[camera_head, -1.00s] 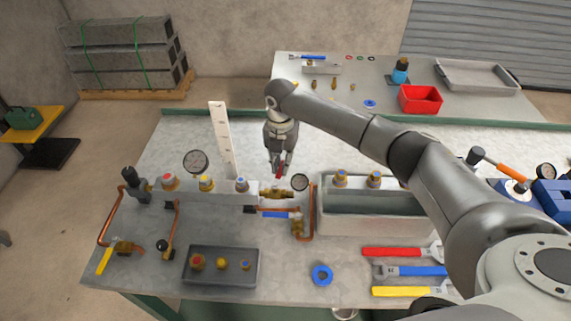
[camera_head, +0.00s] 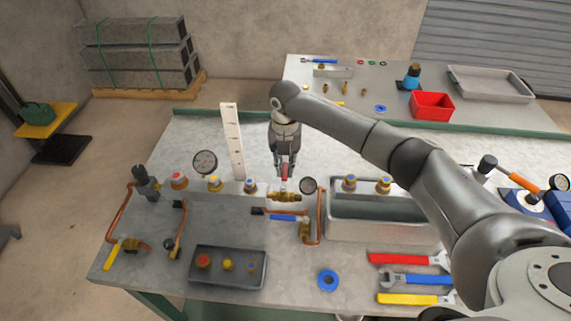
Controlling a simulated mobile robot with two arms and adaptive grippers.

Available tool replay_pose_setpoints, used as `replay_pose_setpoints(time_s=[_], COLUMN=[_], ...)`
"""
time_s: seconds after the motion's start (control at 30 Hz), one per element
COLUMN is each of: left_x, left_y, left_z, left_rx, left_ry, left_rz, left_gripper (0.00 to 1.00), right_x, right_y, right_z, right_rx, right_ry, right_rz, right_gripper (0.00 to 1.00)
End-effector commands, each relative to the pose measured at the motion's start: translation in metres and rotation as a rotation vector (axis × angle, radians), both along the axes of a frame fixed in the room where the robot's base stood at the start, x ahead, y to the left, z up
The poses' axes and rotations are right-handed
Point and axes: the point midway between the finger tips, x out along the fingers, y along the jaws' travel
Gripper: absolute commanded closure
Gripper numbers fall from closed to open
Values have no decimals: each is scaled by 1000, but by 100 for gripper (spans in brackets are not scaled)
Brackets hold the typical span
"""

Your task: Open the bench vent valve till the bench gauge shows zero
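My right gripper (camera_head: 285,170) comes down over the middle of the bench. Its fingers are around the upright red handle of a brass valve (camera_head: 287,196); whether they press on it is too small to tell. A round white-faced gauge (camera_head: 205,162) stands left of the white upright scale, and a smaller gauge (camera_head: 309,186) sits just right of the brass valve. Neither needle is readable. Other valves have a blue handle (camera_head: 284,217) and a yellow handle (camera_head: 112,255). No label shows which valve is the bench vent. My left gripper is out of view.
A dark tray (camera_head: 229,282) with several fittings lies at the front, with a blue ring (camera_head: 328,280) to its right. A grey tank (camera_head: 372,231) stands right of the valves under my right arm. Red, blue and yellow wrenches (camera_head: 410,259) lie front right. The white scale (camera_head: 232,140) stands close left.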

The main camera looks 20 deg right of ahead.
Motion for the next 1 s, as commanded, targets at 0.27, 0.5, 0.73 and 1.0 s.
replay_pose_setpoints(time_s=[0.27, 0.5, 0.73, 1.0], left_x=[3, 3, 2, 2], left_y=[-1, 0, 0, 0], left_z=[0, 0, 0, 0], left_rx=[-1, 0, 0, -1], left_ry=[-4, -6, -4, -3], left_rz=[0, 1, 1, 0], left_gripper=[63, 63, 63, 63], right_x=[0, 0, 1, 1], right_y=[1, 0, 1, 1], right_z=[1, 2, 35, 91], right_rx=[1, 0, 3, 2], right_ry=[-2, -1, -6, -5], right_rz=[4, 2, 4, 4], right_gripper=[63, 63, 63, 63])
